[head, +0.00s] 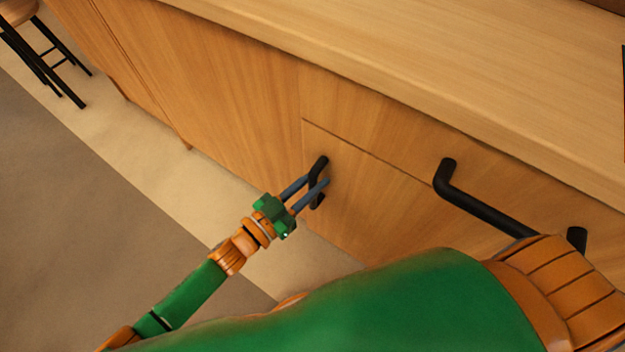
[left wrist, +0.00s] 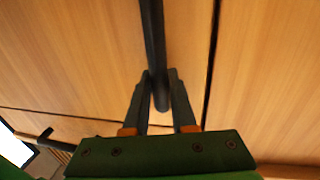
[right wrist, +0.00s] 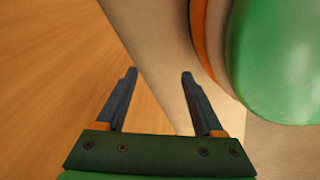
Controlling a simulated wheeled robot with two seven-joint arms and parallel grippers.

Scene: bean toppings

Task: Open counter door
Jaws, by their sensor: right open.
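The counter door (head: 365,205) is a flat wooden panel below a drawer front, and it looks closed. Its black bar handle (head: 319,164) stands upright near the door's left edge. My left gripper (head: 316,182) has one finger on each side of this handle. In the left wrist view the handle (left wrist: 153,40) runs down between the fingertips (left wrist: 160,74), which are close in around it. My right gripper (right wrist: 160,73) shows only in the right wrist view; it is open with nothing between its fingers.
A drawer front with a long black handle (head: 485,212) is above the door. The wooden countertop (head: 400,70) overhangs the cabinets. A stool (head: 45,55) stands far at upper left. The floor (head: 110,190) left of the cabinets is clear.

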